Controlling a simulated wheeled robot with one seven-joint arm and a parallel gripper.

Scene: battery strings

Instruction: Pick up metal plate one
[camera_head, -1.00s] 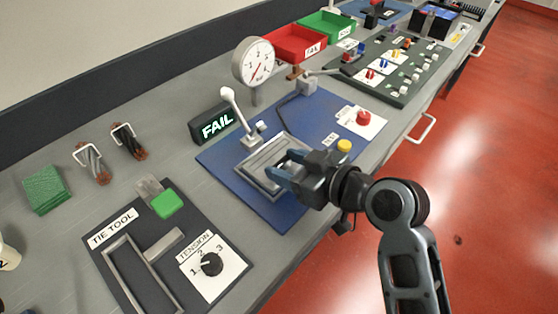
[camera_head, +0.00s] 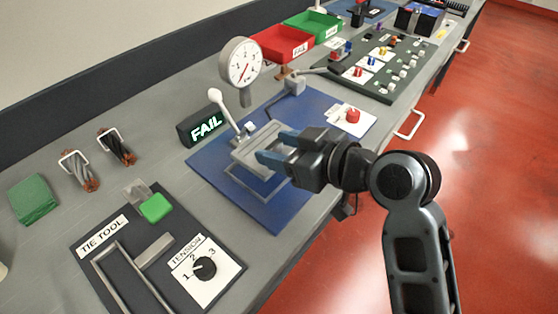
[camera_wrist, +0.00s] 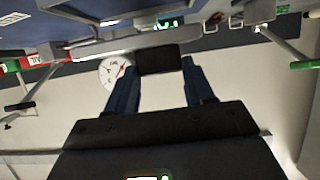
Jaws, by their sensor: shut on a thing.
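Metal plate one, a flat grey plate (camera_head: 256,145), is held by my gripper (camera_head: 274,150) at its right side. The plate appears raised above a grey metal frame (camera_head: 272,191) on the blue mat of the press station. The gripper's blue fingers are shut on it, partly hiding its right edge. In the wrist view, the two blue fingers flank a dark block (camera_wrist: 160,59), with a grey edge-on strip (camera_wrist: 105,48) behind it, probably the plate.
A lever with a white knob (camera_head: 216,96), a lit FAIL sign (camera_head: 206,127) and a dial gauge (camera_head: 240,62) stand behind the plate. A red button (camera_head: 352,115) is to the right. The tie tool board (camera_head: 83,262) is at the front left.

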